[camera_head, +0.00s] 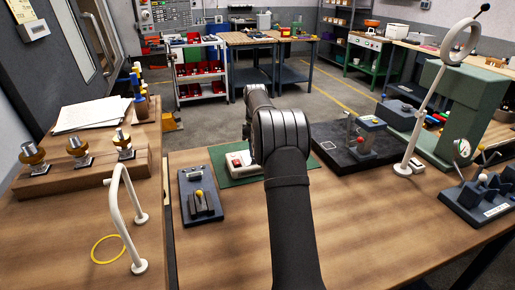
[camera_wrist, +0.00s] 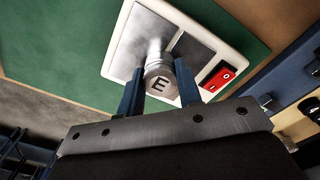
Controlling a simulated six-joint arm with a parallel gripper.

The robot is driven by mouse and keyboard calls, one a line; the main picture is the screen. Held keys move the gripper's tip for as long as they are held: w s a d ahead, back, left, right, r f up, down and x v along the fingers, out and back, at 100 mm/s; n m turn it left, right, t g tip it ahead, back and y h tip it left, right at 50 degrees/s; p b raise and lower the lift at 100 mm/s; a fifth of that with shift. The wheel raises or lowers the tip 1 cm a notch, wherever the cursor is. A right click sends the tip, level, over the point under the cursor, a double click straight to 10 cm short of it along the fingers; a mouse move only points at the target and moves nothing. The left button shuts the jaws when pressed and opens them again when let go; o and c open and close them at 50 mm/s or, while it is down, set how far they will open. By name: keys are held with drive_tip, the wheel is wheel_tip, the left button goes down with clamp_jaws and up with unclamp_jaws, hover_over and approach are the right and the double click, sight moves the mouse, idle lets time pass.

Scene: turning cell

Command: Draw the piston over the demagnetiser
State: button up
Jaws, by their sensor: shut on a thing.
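The demagnetiser (camera_head: 236,164) is a white box on a green mat, partly hidden behind my arm. In the wrist view the demagnetiser (camera_wrist: 204,30) shows a grey metal top with a dark band across it and a red rocker switch at one end. The piston (camera_wrist: 158,84) is a silvery cylinder with the letter E on its near end. My gripper (camera_wrist: 159,82) has its blue fingers shut on the piston, one on each side. The piston appears in front of the metal top; I cannot tell whether it touches. In the head view my arm hides the gripper and piston.
The green mat (camera_head: 217,153) lies on the wooden bench. A blue-grey fixture (camera_head: 200,208) stands left of it, a black plate (camera_head: 340,154) with a gauge stand right. A white hoop frame (camera_head: 122,205) and a tall white wand (camera_head: 428,110) rise from the bench.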

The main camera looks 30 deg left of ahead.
drive_tip(key=shift+s+a, duration=0.4)
drive_tip(key=shift+w+d, duration=0.45)
drive_tip(key=shift+w, duration=0.05)
drive_tip(key=shift+w+d+f, duration=0.1)
drive_tip(key=shift+w+d, duration=0.3)
drive_tip(key=shift+d, duration=0.05)
drive_tip(key=shift+w, duration=0.1)
drive_tip(key=shift+w+d, duration=0.35)
drive_tip(key=shift+d, duration=0.05)
drive_tip(key=shift+w+d, duration=0.4)
drive_tip(key=shift+s+a, duration=0.5)
drive_tip(key=shift+s, duration=0.05)
